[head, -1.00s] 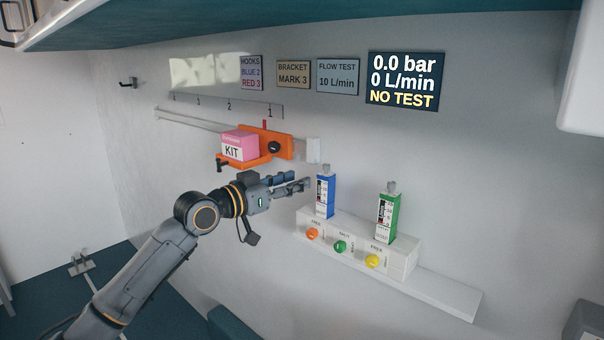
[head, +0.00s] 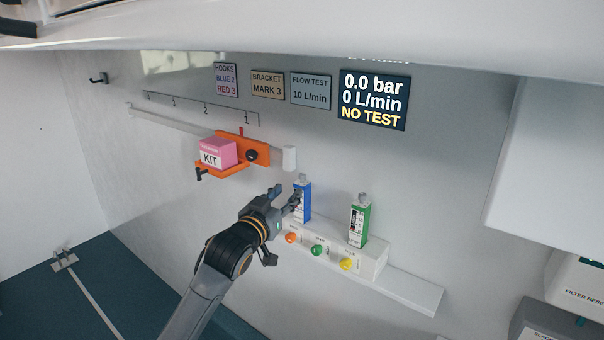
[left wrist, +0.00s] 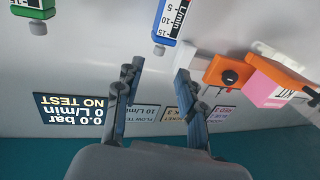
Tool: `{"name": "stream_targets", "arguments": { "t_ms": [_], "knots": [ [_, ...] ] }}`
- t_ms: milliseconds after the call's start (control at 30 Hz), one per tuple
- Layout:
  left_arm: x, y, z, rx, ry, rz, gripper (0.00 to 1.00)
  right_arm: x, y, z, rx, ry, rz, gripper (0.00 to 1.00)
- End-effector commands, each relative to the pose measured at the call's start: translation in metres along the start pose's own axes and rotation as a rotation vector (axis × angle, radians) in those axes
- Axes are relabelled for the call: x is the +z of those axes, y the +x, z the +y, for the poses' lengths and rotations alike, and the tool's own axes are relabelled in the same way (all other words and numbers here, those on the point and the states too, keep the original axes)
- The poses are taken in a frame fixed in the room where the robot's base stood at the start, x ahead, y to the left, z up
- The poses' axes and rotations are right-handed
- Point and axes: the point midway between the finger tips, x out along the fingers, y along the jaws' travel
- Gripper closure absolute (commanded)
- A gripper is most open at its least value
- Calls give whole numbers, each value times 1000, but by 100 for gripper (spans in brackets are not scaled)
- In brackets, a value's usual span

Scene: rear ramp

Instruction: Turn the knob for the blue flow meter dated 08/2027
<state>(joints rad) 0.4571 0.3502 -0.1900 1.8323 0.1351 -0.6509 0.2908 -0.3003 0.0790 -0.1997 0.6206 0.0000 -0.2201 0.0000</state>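The blue flow meter (head: 306,207) stands upright at the left end of a white base, with a grey knob (head: 303,177) on top. In the left wrist view the picture is inverted, and the blue meter (left wrist: 172,17) and its knob (left wrist: 159,50) show beyond the fingers. A green flow meter (head: 358,222) stands to its right. My left gripper (head: 286,195) is beside the blue meter and partly covers it in the head view. In the left wrist view its fingers (left wrist: 157,74) are apart with nothing between them. I cannot read any date. My right gripper is out of view.
Orange, green and yellow knobs (head: 346,264) line the base front. Left of the meters, an orange bracket (head: 232,164) holds a pink kit box (head: 215,153). A display (head: 373,100) reads 0.0 bar, 0 L/min, NO TEST. A white cabinet (head: 530,150) juts out at right.

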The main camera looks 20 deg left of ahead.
Motion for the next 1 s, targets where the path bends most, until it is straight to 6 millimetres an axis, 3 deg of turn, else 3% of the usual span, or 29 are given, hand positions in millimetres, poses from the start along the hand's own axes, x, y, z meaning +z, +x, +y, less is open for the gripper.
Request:
{"name": "stream_targets", "arguments": {
  "t_ms": [500,700,1000],
  "knots": [
    [-3,81,0,1,1,0,61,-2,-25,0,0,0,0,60],
    [-2,97,1,2,1,0,61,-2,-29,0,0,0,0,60],
    [-1,102,1,2,1,1,61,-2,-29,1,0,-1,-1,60]
  ]
}}
